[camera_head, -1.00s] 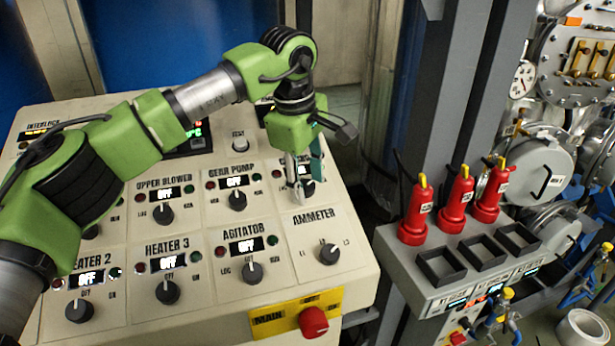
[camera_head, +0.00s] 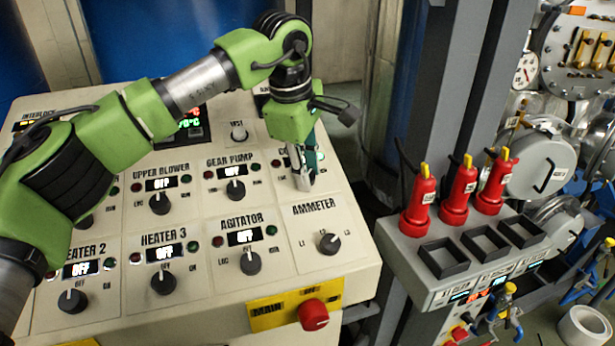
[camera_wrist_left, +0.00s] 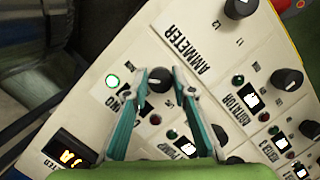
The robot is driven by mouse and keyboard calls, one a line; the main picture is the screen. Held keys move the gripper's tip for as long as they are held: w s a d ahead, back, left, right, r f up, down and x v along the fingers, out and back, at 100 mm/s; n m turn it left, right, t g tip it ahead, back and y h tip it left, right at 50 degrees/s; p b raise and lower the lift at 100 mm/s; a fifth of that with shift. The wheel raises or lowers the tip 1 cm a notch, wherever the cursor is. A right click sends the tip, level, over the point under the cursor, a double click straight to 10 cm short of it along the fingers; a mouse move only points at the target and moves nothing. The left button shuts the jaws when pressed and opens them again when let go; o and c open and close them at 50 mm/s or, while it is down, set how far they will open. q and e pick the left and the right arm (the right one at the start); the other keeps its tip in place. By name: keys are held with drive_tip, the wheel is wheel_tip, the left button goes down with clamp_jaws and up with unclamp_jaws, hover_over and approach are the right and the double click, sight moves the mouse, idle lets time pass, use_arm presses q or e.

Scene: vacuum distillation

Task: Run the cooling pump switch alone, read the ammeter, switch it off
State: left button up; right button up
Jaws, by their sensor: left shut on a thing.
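My left gripper (camera_head: 303,184) reaches down onto the cooling pump switch in the upper right of the sloped panel. In the left wrist view its two fingertips (camera_wrist_left: 161,74) are shut on the sides of the dark knob of the cooling pump switch (camera_wrist_left: 158,79). The green lamp (camera_wrist_left: 112,81) beside that switch is lit. In the head view the gripper hides the knob and most of its label. The ammeter selector (camera_head: 328,243), marked L1 to L3, sits below. An orange display (camera_wrist_left: 66,157) shows in the wrist view; its digits are too small to read. My right gripper is not in view.
The gear pump (camera_head: 235,190), agitator (camera_head: 250,263) and upper blower (camera_head: 159,203) switches have displays reading OFF. A red main knob (camera_head: 313,314) sits on the panel's front edge. Red plugs (camera_head: 458,196) stand on a grey box to the right.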

use_arm(q)
drive_tip(key=n+t+b, duration=0.1)
drive_tip(key=n+b, duration=0.2)
drive_tip(key=b, duration=0.1)
drive_tip(key=n+t+b, duration=0.1)
drive_tip(key=n+b, duration=0.2)
drive_tip(key=b, duration=0.1)
drive_tip(key=shift+f+n, duration=0.2)
drive_tip(key=shift+n, duration=0.2)
drive_tip(key=shift+r+n+t+b, duration=0.2)
drive_tip(key=shift+n+t+b, duration=0.2)
drive_tip(key=shift+n+b, duration=1.2)
drive_tip(key=o, duration=1.1)
drive_tip(key=shift+s, duration=0.1)
drive_tip(key=v, duration=1.2)
drive_tip(key=shift+a, duration=0.2)
